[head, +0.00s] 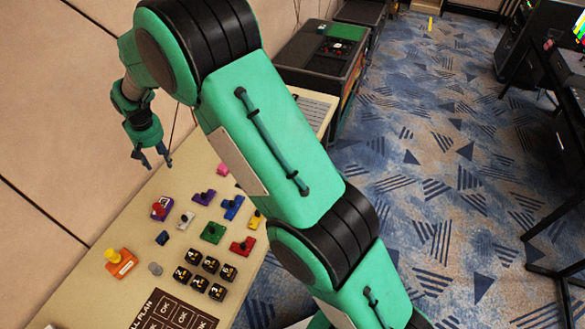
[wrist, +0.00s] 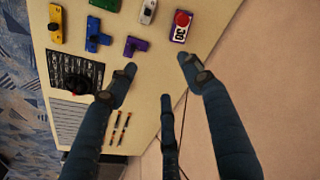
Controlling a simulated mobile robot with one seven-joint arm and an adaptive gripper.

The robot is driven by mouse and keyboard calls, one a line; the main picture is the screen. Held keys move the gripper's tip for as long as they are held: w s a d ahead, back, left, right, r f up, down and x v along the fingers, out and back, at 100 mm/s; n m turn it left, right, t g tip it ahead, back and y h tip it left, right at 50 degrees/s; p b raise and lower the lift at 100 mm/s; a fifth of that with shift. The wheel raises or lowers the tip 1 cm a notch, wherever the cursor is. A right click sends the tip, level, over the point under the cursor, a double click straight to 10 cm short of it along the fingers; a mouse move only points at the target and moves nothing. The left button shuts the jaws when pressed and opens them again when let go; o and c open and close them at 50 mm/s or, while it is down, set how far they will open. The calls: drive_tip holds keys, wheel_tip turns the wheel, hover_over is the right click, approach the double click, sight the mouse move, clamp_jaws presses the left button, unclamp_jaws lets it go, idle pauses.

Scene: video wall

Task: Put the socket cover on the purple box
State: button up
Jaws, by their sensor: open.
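A small purple box (head: 161,209) with a red knob on top sits near the wall side of the table. In the wrist view a purple box (wrist: 179,34) with a red round top and a white label lies near the table edge. A purple T-shaped piece (head: 203,197) lies beside it; it also shows in the wrist view (wrist: 135,45). I cannot tell which piece is the socket cover. My gripper (head: 156,160) is open and empty above the far wall side of the table; its spread fingers show in the wrist view (wrist: 157,68).
A wall runs along the left.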

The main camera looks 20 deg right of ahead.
drive_tip(key=s+d+r+m+t, duration=0.1)
drive_tip(key=s+d+r, duration=0.8)
drive_tip(key=d+r, duration=0.3)
drive_tip(key=s+d+r+m+t, duration=0.1)
drive_tip(key=s+d+r, duration=0.9)
drive_tip(key=r, duration=0.4)
drive_tip(key=s+d+r+m+t, duration=0.1)
drive_tip(key=s+d, duration=0.6)
drive_tip(key=s, duration=0.6)
drive_tip(key=s+d+r, duration=0.1)
drive_tip(key=s+d, duration=0.6)
drive_tip(key=s, duration=0.7)
drive_tip(key=shift+s+d+m+t+h, duration=0.2)
drive_tip(key=shift+s+m+t+h, duration=0.1)
drive_tip(key=shift+m+t+h, duration=0.1)
wheel_tip(320, 180, down, 10)
drive_tip(key=b, duration=0.9)
drive_tip(key=shift+r+b, duration=0.2)
drive_tip(key=shift+b, duration=0.15)
drive_tip(key=shift+w+r, duration=0.1)
